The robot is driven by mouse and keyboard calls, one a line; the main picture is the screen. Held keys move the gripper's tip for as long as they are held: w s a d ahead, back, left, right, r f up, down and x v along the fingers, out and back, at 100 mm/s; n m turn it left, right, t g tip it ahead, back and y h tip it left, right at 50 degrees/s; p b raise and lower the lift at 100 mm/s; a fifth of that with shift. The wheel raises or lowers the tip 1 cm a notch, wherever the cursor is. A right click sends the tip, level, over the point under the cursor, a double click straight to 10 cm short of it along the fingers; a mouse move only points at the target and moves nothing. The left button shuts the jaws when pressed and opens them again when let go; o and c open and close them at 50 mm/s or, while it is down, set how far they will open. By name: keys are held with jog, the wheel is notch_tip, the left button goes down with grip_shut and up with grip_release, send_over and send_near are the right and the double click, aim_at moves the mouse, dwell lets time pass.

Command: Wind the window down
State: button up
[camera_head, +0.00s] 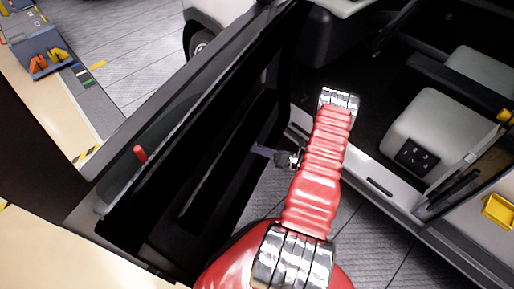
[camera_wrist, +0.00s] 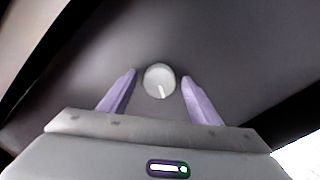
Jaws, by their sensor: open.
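The black vehicle door (camera_head: 225,130) stands open in the head view. Its dark inner panel (camera_wrist: 225,50) fills most of the wrist view. A round pale knob (camera_wrist: 158,84) with a light pointer line sits on that panel. My gripper (camera_wrist: 160,74) is open, with one purple finger on each side of the knob and a gap on both sides. In the head view my gripper (camera_head: 256,149) reaches left to the inner face of the door; the knob cannot be made out there.
The cab interior with a pale seat (camera_head: 428,130) lies to the right, beyond the door sill (camera_head: 375,180). A bench with a blue bin (camera_head: 45,62) is at far left. Grey floor shows below the door opening.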

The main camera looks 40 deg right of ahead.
jog(key=v, duration=1.3)
jog(key=shift+s+d, duration=0.15)
jog(key=shift+s, duration=0.05)
jog(key=shift+s, duration=0.1)
